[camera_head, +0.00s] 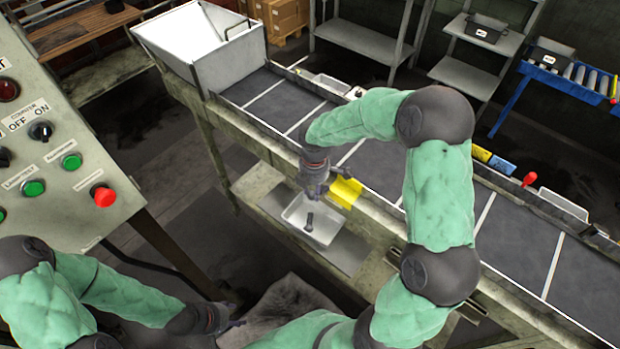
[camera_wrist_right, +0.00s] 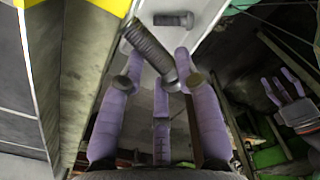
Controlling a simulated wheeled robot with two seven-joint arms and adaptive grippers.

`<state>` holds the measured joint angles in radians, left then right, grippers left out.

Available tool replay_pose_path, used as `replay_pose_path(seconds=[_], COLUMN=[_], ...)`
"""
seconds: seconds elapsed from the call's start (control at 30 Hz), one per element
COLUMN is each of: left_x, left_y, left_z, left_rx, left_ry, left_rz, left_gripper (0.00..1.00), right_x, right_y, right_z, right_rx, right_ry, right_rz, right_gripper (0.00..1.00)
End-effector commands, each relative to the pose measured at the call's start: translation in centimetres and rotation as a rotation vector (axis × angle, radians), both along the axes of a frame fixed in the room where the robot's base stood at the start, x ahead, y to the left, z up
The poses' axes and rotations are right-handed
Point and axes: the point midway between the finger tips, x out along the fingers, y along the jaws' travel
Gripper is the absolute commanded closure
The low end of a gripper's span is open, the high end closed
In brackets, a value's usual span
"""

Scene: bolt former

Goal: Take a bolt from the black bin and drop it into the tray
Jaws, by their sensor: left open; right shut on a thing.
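A white tray (camera_head: 327,238) sits on a ledge below the conveyor's near side. A dark bolt (camera_head: 309,221) lies in it; a bolt in the tray (camera_wrist_right: 173,19) also shows at the top of the right wrist view. My right gripper (camera_head: 316,188) is just above the tray, pointing down. In the wrist view its purple fingers (camera_wrist_right: 160,82) are shut on a second threaded bolt (camera_wrist_right: 150,46), held tilted. My left gripper (camera_head: 228,318) is open and empty, low at the bottom left. A black bin (camera_head: 485,32) stands on a back shelf, and another black bin (camera_head: 552,54) stands by the rollers.
The conveyor (camera_head: 375,172) runs diagonally behind the tray, with a yellow bracket (camera_head: 345,191) close beside my right gripper. A white hopper (camera_head: 205,45) stands at its far left end. A control panel (camera_head: 55,140) with buttons fills the left side.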

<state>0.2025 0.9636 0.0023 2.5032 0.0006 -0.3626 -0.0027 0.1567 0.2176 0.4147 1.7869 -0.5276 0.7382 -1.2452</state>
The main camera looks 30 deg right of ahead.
Motion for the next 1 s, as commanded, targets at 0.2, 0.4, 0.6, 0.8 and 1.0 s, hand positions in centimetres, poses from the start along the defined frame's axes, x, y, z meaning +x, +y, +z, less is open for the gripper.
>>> replay_pose_path(seconds=[0.2, 0.4, 0.6, 0.8, 1.0], left_x=[-0.1, -0.1, 0.0, 0.0, 0.0], left_y=[0.0, 0.0, 0.0, 0.0, 0.0], left_z=[-0.9, -2.6, -4.4, -5.1, -5.0], left_rx=[0.0, 0.0, 0.0, 0.0, 0.0], left_ry=[0.001, 0.001, 0.001, 0.001, 0.0], left_rz=[0.0, 0.0, 0.0, 0.0, 0.0], left_gripper=[0.45, 0.45, 0.45, 0.45, 0.45], right_x=[0.0, 0.0, 0.0, 0.0, 0.0], right_y=[-0.1, 0.0, 0.0, 0.0, 0.0], right_z=[-1.0, -3.1, -5.2, -6.0, -5.9], right_rx=[0.0, 0.0, 0.0, 0.0, 0.0], right_ry=[0.0, 0.0, -0.001, -0.001, -0.001], right_rz=[0.01, 0.009, 0.008, 0.008, 0.008], right_gripper=[1.0, 1.0, 1.0, 1.0, 1.0])
